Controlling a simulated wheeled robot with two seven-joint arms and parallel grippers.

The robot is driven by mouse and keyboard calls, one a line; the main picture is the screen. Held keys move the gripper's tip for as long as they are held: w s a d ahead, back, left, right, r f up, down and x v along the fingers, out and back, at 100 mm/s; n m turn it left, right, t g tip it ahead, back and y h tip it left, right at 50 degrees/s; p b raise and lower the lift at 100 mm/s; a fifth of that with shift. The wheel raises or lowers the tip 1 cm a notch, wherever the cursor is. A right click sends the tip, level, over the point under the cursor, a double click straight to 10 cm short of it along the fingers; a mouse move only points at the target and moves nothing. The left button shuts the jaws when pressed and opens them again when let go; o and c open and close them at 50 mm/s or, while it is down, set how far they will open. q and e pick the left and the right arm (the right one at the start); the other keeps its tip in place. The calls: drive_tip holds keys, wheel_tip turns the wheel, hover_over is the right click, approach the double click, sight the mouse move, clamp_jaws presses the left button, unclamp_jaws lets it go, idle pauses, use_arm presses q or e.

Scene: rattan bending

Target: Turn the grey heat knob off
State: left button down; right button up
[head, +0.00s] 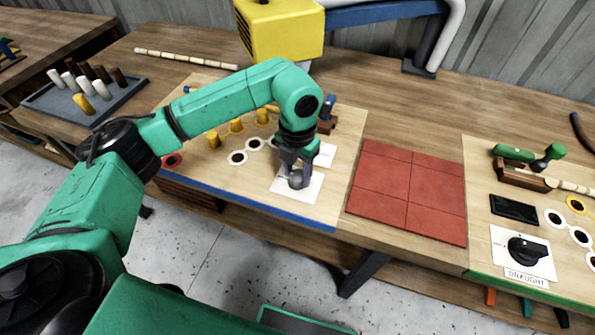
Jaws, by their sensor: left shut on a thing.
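The grey heat knob (295,180) sits on a white plate (311,191) near the front edge of the left wooden board. My left gripper (295,172) reaches down onto it from above, with its fingers shut around the knob. The fingers hide much of the knob, so I cannot tell which way it points. I see no readable lettering on this plate. My right gripper is not in view.
A black knob (528,250) on a plate marked DRAUGHT sits on the right board. Red tiles (408,190) lie between the boards. Yellow pegs (236,126) and white rings (237,158) are left of the gripper. A yellow machine (280,30) stands behind.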

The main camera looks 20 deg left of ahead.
sight(298, 175)
use_arm(q)
drive_tip(key=shift+w+r, duration=0.1)
drive_tip(key=shift+r, duration=0.05)
drive_tip(key=shift+c, duration=1.8)
unclamp_jaws()
wheel_tip(298, 175, up, 14)
drive_tip(key=b, duration=0.1)
drive_tip(key=shift+r, duration=0.25)
